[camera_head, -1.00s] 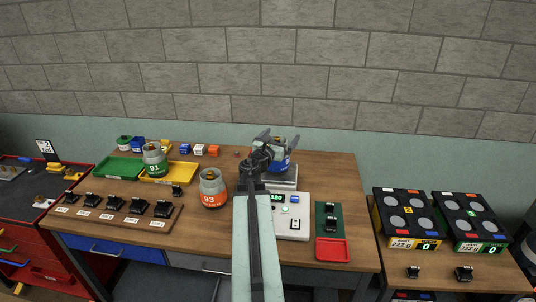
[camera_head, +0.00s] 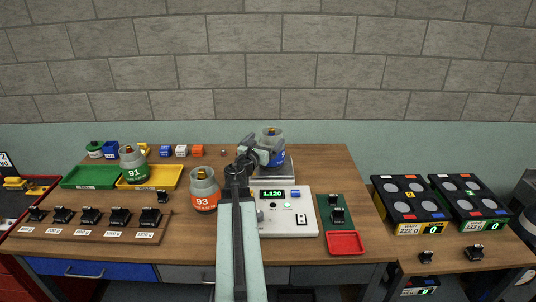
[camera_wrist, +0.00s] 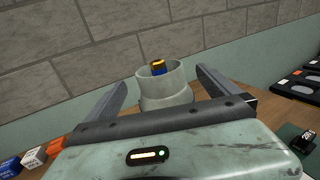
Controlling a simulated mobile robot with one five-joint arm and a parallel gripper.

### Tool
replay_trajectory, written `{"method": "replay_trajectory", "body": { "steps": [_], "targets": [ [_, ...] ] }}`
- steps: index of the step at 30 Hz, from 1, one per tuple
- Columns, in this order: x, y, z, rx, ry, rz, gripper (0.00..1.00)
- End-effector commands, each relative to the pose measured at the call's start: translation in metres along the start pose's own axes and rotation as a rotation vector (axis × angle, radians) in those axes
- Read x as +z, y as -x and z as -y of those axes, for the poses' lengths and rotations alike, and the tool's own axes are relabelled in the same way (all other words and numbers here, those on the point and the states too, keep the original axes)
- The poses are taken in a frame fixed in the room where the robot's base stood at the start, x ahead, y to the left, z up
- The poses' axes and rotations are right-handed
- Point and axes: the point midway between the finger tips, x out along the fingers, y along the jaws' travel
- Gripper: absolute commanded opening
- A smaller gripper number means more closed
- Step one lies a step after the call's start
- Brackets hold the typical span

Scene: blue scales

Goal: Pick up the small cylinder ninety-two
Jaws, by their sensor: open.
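A small grey gas cylinder with a blue lower band (camera_head: 271,152) stands upright on the metal scale plate (camera_head: 300,172); its number is hidden in these views. My gripper (camera_head: 264,146) is open just in front of it and partly covers it in the head view. In the wrist view the cylinder's grey collar (camera_wrist: 163,88), with a dark blue and orange valve inside, shows between and beyond my spread fingers (camera_wrist: 165,82). I cannot tell whether the fingers reach around its sides.
An orange-banded cylinder 93 (camera_head: 204,192) stands left of my arm. A green-banded cylinder 91 (camera_head: 133,165) stands near green (camera_head: 90,177) and yellow trays. The scale's console (camera_head: 287,218) reads 1.120. A red tray (camera_head: 345,243) lies at right.

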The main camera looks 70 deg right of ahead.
Motion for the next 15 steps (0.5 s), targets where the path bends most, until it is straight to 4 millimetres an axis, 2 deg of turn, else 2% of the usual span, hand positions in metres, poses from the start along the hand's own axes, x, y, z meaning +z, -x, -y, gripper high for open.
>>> {"method": "replay_trajectory", "body": {
  "steps": [3,8,15],
  "targets": [
    [0.0,-0.015,-0.004,0.003,0.0,0.0,1.0],
    [-0.001,-0.019,-0.005,0.006,0.0,0.0,1.0],
    [-0.002,-0.059,-0.005,0.007,0.0,0.0,1.0]
  ]
}}
